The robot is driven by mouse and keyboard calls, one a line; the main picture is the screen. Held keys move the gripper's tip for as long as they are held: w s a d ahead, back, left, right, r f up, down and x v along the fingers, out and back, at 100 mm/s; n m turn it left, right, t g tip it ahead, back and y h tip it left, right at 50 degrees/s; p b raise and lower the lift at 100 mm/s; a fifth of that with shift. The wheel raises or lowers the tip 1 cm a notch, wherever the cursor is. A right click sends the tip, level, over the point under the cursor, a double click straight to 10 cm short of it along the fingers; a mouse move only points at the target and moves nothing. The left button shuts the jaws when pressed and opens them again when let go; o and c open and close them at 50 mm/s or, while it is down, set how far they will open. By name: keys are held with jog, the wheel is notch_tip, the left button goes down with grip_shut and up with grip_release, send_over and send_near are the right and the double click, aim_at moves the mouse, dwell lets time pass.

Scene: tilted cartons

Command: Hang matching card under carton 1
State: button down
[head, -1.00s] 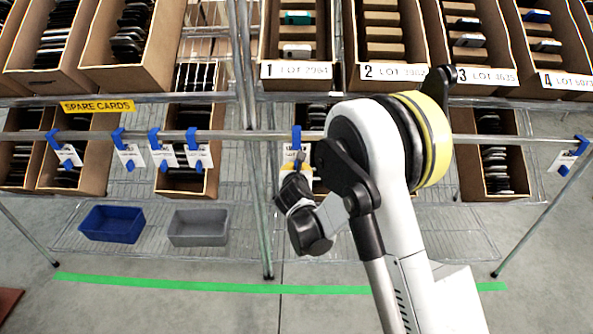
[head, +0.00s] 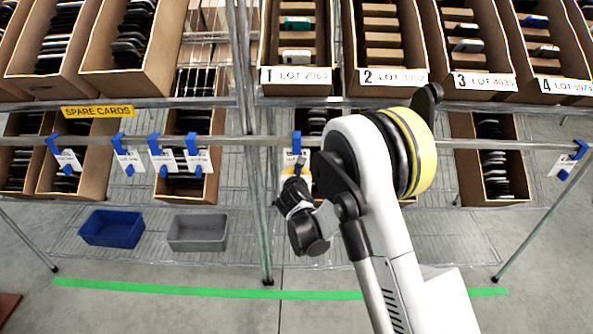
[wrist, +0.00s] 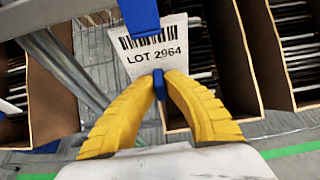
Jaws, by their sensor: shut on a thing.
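Carton 1 (head: 297,77) stands on the upper shelf, tilted forward, with "1" and a LOT label that appears to read 2964. A white card (wrist: 155,45) reading LOT 2964 with a barcode has a blue hook (wrist: 139,15) at its top and a blue tab (wrist: 159,84) at its bottom. My gripper (wrist: 160,82) is shut on the blue tab, with both yellow fingers touching it. In the head view the card (head: 291,158) is below carton 1, its hook overlapping the rail (head: 255,141). Whether the rail bears the hook cannot be told.
Several cards hang at the left below the SPARE CARDS sign (head: 98,112). Another card (head: 563,165) hangs at the far right. Cartons 2 (head: 393,76), 3 (head: 485,81) and 4 (head: 553,84) stand to the right. Blue (head: 112,229) and grey (head: 197,230) bins sit below.

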jog(key=c, duration=1.5)
grip_release()
